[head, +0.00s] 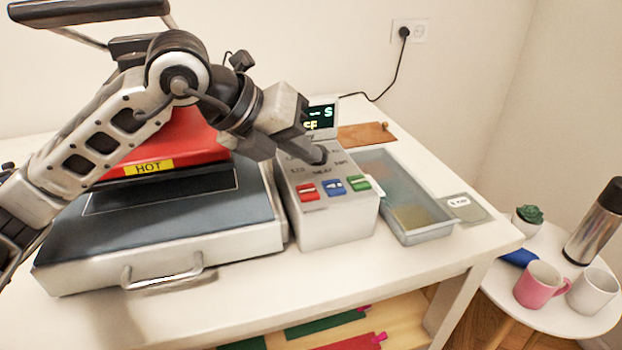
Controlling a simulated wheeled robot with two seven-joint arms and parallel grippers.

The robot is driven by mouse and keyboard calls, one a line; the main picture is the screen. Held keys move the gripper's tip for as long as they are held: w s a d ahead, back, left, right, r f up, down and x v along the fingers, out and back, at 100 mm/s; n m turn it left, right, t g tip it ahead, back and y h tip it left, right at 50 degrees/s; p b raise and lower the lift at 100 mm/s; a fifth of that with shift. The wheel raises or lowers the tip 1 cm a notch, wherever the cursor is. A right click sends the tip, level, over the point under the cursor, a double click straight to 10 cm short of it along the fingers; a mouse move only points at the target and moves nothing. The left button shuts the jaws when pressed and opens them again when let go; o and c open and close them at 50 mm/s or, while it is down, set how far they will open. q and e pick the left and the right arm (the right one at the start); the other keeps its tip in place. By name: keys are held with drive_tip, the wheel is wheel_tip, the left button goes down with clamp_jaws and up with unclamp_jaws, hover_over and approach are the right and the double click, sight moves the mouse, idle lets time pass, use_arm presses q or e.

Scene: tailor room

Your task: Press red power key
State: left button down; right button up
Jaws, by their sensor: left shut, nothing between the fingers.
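The control box (338,226) stands on the white table, right of the heat press. Its sloped top carries a red key (307,190), a blue key (334,186) and a green key (359,183) in a row near the front. My left gripper (317,156) is shut and empty. Its tips point down over the back part of the panel, behind the keys; I cannot tell whether they touch it.
The heat press has a red top plate (189,136) labelled HOT and a grey base with a front handle (165,275). A grey tray (421,236) sits close right of the box. A side table with mugs (540,284) stands at right.

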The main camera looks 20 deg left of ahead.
drive_tip(key=shift+r, duration=0.3)
drive_tip(key=shift+a, duration=0.15)
clamp_jaws()
drive_tip(key=shift+f, duration=0.1)
idle(1.3)
